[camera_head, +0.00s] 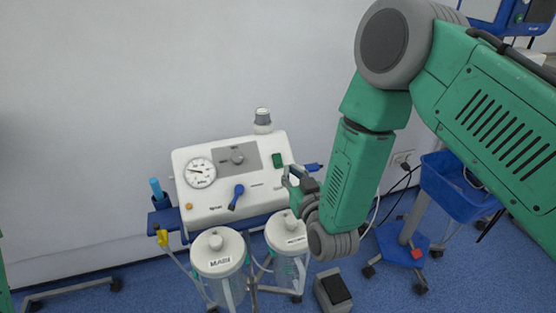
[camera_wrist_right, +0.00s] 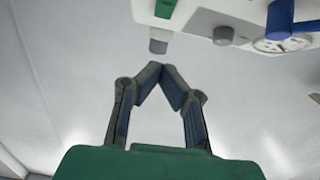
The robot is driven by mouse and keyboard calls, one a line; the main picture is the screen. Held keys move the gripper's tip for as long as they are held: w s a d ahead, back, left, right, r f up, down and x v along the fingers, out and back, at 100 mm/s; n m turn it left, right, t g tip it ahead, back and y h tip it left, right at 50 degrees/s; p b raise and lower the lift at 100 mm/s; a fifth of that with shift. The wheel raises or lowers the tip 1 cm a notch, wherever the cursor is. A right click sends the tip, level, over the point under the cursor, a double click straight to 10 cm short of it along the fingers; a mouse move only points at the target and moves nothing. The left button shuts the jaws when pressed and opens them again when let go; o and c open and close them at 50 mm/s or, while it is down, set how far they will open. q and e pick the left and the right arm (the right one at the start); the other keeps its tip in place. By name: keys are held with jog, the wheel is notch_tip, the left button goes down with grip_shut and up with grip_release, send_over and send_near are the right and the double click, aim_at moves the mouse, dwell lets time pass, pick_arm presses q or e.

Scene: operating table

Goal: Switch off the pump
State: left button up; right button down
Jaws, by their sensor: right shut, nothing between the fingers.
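The white pump (camera_head: 225,208) stands against the wall in the head view. Its front has a round gauge (camera_head: 201,172), a grey knob (camera_head: 237,157), a blue lever (camera_head: 236,197) and a green switch (camera_head: 278,160) at the upper right. My right gripper (camera_head: 288,175) is just below and right of the green switch, its fingers together and empty. In the right wrist view, the shut fingertips (camera_wrist_right: 161,66) point up toward the pump's edge, with the green switch (camera_wrist_right: 165,8) above them. A gap shows between them in the picture; I cannot tell its depth. My left gripper is out of view.
Two lidded jars, one labelled MAIN (camera_head: 218,252) and another (camera_head: 288,232), hang below the pump. A grey foot pedal (camera_head: 333,288) is on the blue floor. A blue basket (camera_head: 458,185) on a wheeled stand is at the right, partly behind my right arm.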

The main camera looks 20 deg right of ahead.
aim_at(275, 154)
jog(key=w, duration=0.7)
jog(key=shift+w+a+f+b, duration=0.2)
jog(key=shift+w+b, duration=0.05)
jog(key=shift+b, duration=0.1)
jog(key=shift+w+f+b, duration=0.3)
jog(key=shift+w+f, duration=0.4)
jog(key=shift+f, duration=0.35)
jog(key=shift+w+f, duration=0.4)
jog(key=shift+w, duration=0.05)
jog(key=shift+w+f, duration=0.1)
